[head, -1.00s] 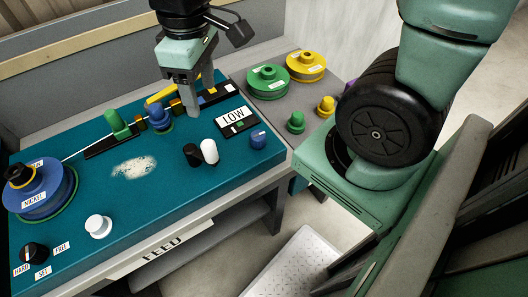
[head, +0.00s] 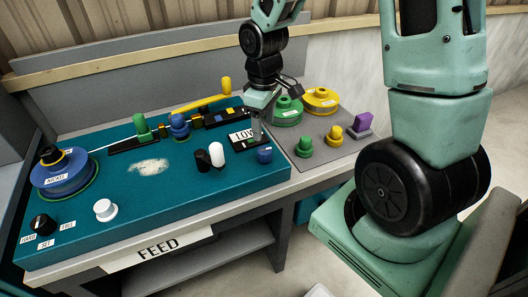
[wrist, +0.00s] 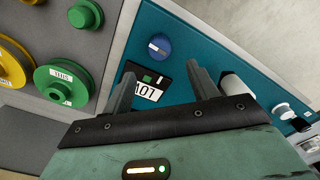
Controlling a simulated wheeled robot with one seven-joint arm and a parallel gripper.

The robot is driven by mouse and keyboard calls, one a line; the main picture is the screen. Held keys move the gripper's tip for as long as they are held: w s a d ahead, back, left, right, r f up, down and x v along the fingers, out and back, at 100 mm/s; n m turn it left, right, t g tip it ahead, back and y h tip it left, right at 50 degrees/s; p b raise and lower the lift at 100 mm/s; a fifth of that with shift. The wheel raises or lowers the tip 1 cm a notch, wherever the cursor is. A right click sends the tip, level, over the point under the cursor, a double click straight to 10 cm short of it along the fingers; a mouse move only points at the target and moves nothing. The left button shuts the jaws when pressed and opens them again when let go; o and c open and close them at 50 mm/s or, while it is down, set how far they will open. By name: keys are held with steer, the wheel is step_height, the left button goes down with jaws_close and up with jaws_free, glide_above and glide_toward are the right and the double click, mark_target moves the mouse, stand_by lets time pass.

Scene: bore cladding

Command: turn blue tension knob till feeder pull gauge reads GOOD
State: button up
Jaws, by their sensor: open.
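The blue tension knob (head: 265,155) sits at the right front of the teal feeder panel (head: 110,215). In the wrist view the blue knob (wrist: 159,46) lies beyond my fingertips, with a white mark on its face. The pull gauge (head: 241,135) is just behind it and reads LOW. In the wrist view the gauge (wrist: 147,93) lies between my fingers, its word upside down and partly hidden. My gripper (head: 257,138) is open and empty above the gauge, apart from the knob. Its fingers also show in the wrist view (wrist: 160,82).
A black peg (head: 202,160) and a white peg (head: 217,153) stand left of the knob. Green (head: 287,110) and yellow (head: 320,100) spools and small knobs sit on the grey plate to the right. A yellow lever (head: 203,102) rises behind.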

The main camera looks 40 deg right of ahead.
mark_target(264, 149)
step_height(264, 149, down, 10)
steer(key=shift+r+b, duration=0.1)
steer(key=shift+b, duration=0.25)
steer(key=c, duration=1)
